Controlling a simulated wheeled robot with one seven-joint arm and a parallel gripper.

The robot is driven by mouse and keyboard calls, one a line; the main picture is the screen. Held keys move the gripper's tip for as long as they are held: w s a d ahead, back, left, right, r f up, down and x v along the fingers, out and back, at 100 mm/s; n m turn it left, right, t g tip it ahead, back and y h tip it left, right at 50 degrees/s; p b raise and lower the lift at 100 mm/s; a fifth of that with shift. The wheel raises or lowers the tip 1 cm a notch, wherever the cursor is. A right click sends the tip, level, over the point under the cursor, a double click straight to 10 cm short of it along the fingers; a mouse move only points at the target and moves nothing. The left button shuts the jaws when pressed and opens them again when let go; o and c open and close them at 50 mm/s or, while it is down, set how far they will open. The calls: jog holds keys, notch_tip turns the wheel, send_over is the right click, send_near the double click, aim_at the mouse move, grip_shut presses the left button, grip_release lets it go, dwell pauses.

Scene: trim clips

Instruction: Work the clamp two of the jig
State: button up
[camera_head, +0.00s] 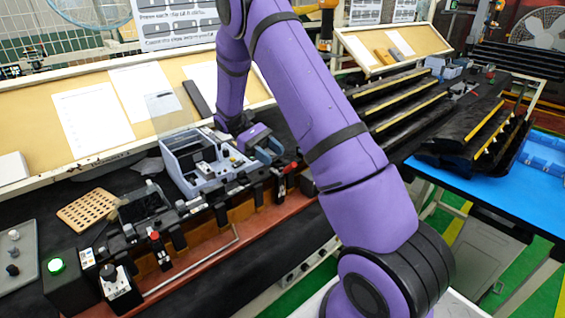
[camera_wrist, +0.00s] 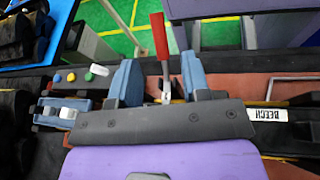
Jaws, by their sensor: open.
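My gripper (camera_head: 270,148) is at the right end of the jig in the head view, low over its rail. In the wrist view my gripper (camera_wrist: 159,66) is open, with one blue finger on each side of a red-handled clamp lever (camera_wrist: 159,36). The lever stands up between the fingers, with space on both sides and no clear contact. This red handle (camera_head: 290,168) also shows beside my gripper in the head view. Another red-handled clamp (camera_head: 155,237) sits at the left part of the jig rail (camera_head: 195,250). The clamps' numbers cannot be read.
A button box with a green light (camera_head: 57,266) and a perforated wooden block (camera_head: 85,208) lie further left. Black yellow-edged trim racks (camera_head: 400,100) stand right. A "BEECH" label (camera_wrist: 267,115) is beside my gripper.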

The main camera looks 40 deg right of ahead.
jog(key=shift+v, duration=2.4)
jog(key=shift+s+a+r, duration=0.1)
jog(key=shift+s+r, duration=0.05)
jog(key=shift+r, duration=0.25)
jog(key=s+a+r+t+y, duration=0.1)
jog(key=s+a+r+t, duration=0.3)
jog(key=s+r+t, duration=0.45)
jog(key=s+a+r+t+y, duration=0.1)
jog(key=s+a+r+t, duration=0.3)
jog(key=s+r, duration=0.65)
jog(key=s+a+r+m+t+y, duration=0.1)
jog(key=s+a+r+t, duration=0.1)
jog(key=s+t, duration=0.4)
jog(key=shift+s+a+t, duration=0.2)
jog(key=shift+s+t, duration=0.15)
jog(key=shift+s, duration=1.3)
